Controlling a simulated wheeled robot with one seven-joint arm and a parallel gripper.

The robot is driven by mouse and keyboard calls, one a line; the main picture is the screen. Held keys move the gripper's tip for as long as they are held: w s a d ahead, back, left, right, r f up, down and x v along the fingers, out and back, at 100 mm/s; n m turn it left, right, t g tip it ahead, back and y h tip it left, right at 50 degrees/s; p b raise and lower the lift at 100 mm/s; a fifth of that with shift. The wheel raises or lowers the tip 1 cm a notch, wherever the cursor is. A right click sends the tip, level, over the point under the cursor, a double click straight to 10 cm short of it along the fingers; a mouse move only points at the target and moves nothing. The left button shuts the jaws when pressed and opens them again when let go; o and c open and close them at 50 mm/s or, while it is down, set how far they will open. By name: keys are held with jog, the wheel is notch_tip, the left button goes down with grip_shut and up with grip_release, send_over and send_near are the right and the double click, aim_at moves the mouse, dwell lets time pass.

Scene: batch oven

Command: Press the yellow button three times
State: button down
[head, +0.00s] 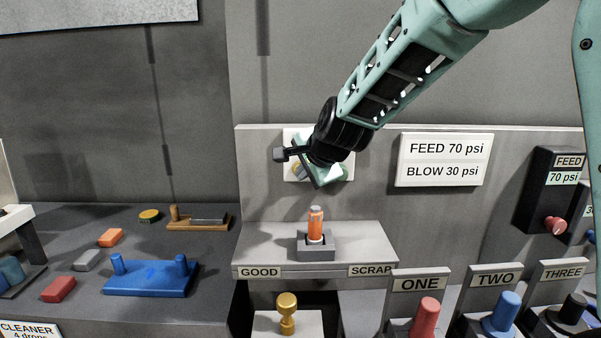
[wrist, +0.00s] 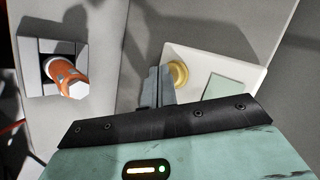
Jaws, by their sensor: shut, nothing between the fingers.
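The yellow button (wrist: 180,74) is a round knob on a white plate (wrist: 250,78) fixed to the upright grey panel. My gripper (wrist: 160,84) is shut and empty. Its fingertips are right beside the yellow button in the wrist view; I cannot tell whether they touch it. A pale green square (wrist: 222,88) is also on the plate.
An orange cylinder (head: 316,222) stands in a grey holder on the ledge below the plate. The sign FEED 70 psi (head: 444,160) is right of the plate. Red (head: 426,315) and blue (head: 502,312) knobs stand at lower right. A blue fixture (head: 150,279) is on the left bench.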

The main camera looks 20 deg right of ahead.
jog(key=shift+w+d, duration=0.1)
jog(key=shift+w, duration=0.15)
jog(key=shift+s, duration=0.1)
dwell(0.5)
jog(key=shift+s+a+p, duration=0.25)
jog(key=shift+s+p, duration=0.2)
jog(key=shift+s, duration=0.25)
jog(key=shift+s, duration=0.1)
jog(key=s+p, duration=0.1)
jog(key=s+a+p, duration=0.1)
jog(key=s, duration=0.1)
jog(key=s+p, duration=0.1)
jog(key=shift+s+a, duration=0.3)
dwell(2.3)
